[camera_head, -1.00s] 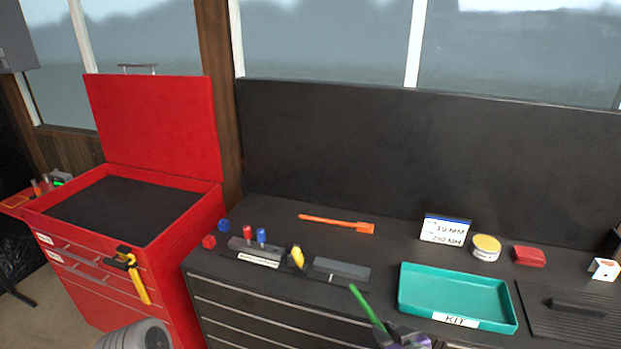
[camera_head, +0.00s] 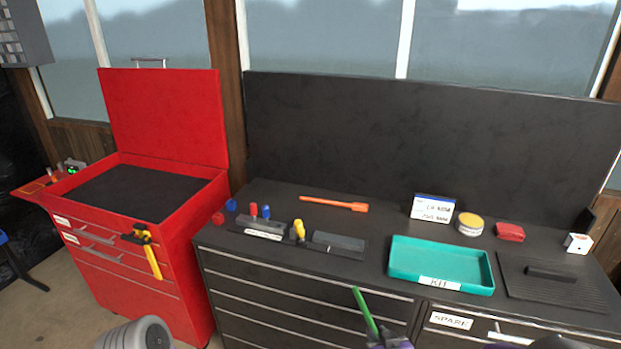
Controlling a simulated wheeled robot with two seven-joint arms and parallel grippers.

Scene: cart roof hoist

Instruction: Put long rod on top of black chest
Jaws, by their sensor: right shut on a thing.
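A long green rod (camera_head: 365,312) sticks up and to the left from my right gripper (camera_head: 384,343) at the bottom edge of the view. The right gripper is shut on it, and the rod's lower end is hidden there. The rod shows in front of the drawer fronts of the black chest (camera_head: 300,285). The chest's top (camera_head: 370,232) is a dark flat surface with several things on it. My left gripper is out of view.
An orange tool (camera_head: 334,203), a dark holder (camera_head: 338,242), a teal tray (camera_head: 440,281), a sign (camera_head: 432,208), a yellow-lidded tin (camera_head: 469,224) and a ribbed mat (camera_head: 560,292) occupy the chest top. A red open tool chest (camera_head: 160,270) stands at left. Bare patches lie between them.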

